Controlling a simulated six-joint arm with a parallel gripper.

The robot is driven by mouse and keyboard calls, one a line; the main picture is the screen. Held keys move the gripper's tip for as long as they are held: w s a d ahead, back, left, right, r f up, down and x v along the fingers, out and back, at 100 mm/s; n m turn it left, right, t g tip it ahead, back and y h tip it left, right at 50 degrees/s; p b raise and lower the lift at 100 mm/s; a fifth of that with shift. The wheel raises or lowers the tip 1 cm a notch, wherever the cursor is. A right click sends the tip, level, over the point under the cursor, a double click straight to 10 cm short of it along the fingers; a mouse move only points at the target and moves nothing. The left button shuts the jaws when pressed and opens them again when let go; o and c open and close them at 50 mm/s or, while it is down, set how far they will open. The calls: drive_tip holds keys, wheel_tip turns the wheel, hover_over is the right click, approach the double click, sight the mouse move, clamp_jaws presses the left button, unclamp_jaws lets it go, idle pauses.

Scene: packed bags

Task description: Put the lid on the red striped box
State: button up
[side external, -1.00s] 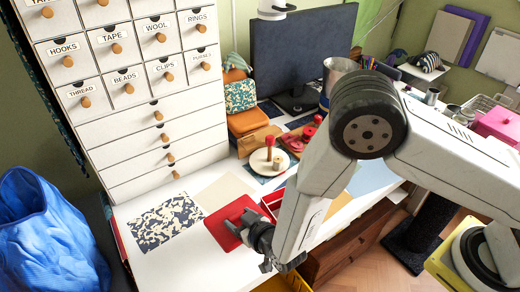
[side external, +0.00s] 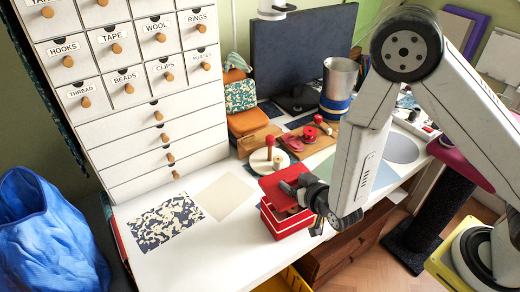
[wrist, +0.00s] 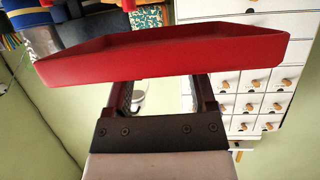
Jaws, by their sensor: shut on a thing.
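The red lid (side external: 276,184) is held by my gripper (side external: 294,190), which is shut on it. The red striped box (side external: 284,224), red with a white band, stands on the white table directly below the lid. The lid looks close over the box top; I cannot tell whether they touch. My gripper hides part of the box's right side. In the wrist view the lid (wrist: 165,55) spans the picture beyond my gripper's fingers (wrist: 164,85), looking slightly tilted, and the box is not visible.
A beige sheet (side external: 228,196) and a dark patterned sheet (side external: 163,222) lie flat to the left. A round board with a red peg (side external: 269,160) and a wooden tray stand behind. White drawers (side external: 150,120) rise at the back left. A blue bag (side external: 45,235) sits far left.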

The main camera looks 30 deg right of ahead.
drive_tip(key=shift+f, duration=0.2)
drive_tip(key=shift+f, duration=2.25)
drive_tip(key=shift+f, duration=1.05)
idle(0.6)
drive_tip(key=o, duration=1.2)
drive_tip(key=shift+s, duration=0.2)
drive_tip(key=shift+v, duration=3.7)
